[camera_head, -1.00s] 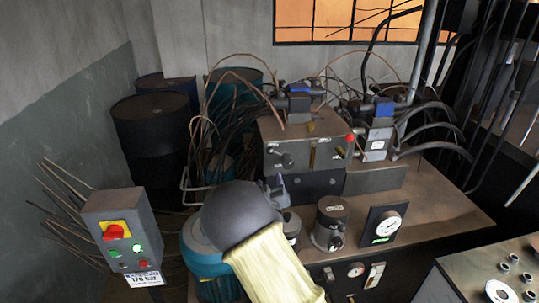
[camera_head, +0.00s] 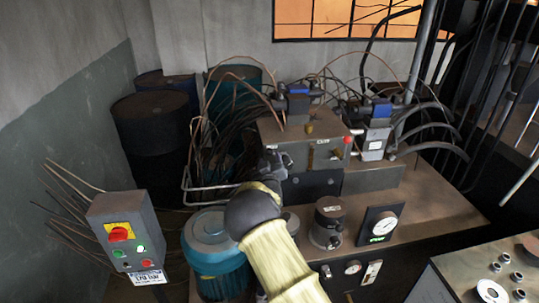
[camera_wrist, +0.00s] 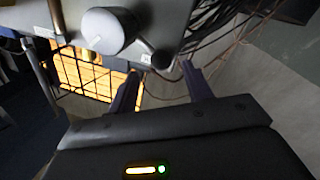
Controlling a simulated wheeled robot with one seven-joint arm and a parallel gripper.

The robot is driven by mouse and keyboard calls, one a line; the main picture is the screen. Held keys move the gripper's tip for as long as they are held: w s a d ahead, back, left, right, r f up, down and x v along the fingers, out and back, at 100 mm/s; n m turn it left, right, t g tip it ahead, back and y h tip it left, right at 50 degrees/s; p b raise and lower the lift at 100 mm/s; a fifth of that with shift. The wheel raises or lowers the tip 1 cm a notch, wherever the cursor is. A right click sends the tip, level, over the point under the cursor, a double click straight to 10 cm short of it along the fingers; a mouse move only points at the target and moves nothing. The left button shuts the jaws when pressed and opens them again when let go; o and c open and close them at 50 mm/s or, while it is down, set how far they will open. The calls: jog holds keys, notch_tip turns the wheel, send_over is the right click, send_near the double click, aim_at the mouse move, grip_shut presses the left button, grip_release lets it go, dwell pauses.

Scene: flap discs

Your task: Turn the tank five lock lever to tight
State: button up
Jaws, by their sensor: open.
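A round grey knob (camera_wrist: 108,31) with a short dark lever arm (camera_wrist: 150,54) is on the grey valve block in the wrist view. The block (camera_head: 318,146) stands at the middle of the bench in the head view. I take this to be the lock lever; its label is too small to read. My gripper (camera_head: 274,162) is at the left part of the block's front face and hides the lever there. In the wrist view my gripper (camera_wrist: 160,76) is open and empty. The lever's end shows between the two fingertips; I cannot tell whether they touch it.
A red knob (camera_head: 347,139) is at the block's right edge. A grey cylinder (camera_head: 328,222) and a gauge (camera_head: 382,224) are in front. A teal motor (camera_head: 213,250) and a bent pipe rail are at the left. A switch box (camera_head: 124,235) stands farther left. Hoses crowd behind.

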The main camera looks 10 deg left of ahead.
aim_at(270, 154)
jog(key=shift+w+a+p, duration=0.15)
jog(key=shift+w+p, duration=0.05)
jog(key=shift+w, duration=0.65)
jog(key=shift+w+a+p, duration=0.1)
jog(key=shift+w+p, duration=0.05)
jog(key=shift+w, duration=0.65)
grip_shut()
jog(key=shift+b, duration=0.3)
jog(key=m+b, duration=0.1)
jog(key=b, duration=0.1)
jog(key=d+r+m+b, duration=0.1)
jog(key=m+b, duration=0.1)
jog(key=d+r+m+g+b, duration=0.1)
jog(key=m+b, duration=0.1)
jog(key=shift+w+d+r, duration=0.1)
jog(key=shift+w+d, duration=0.15)
jog(key=shift+w, duration=0.1)
jog(key=m+b, duration=0.1)
jog(key=d+m+b, duration=0.1)
jog(key=d+r+m+b, duration=0.1)
jog(key=b, duration=0.1)
jog(key=shift+w+g+y, duration=0.3)
jog(key=shift+y, duration=0.1)
jog(key=shift+w+d+r+m+b, duration=0.15)
jog(key=shift+d+m+b, duration=0.2)
jog(key=shift+m+b, duration=0.35)
jog(key=shift+w+d+r+m+b, duration=0.1)
jog(key=shift+d+m+b, duration=0.25)
jog(key=shift+m+b, duration=0.35)
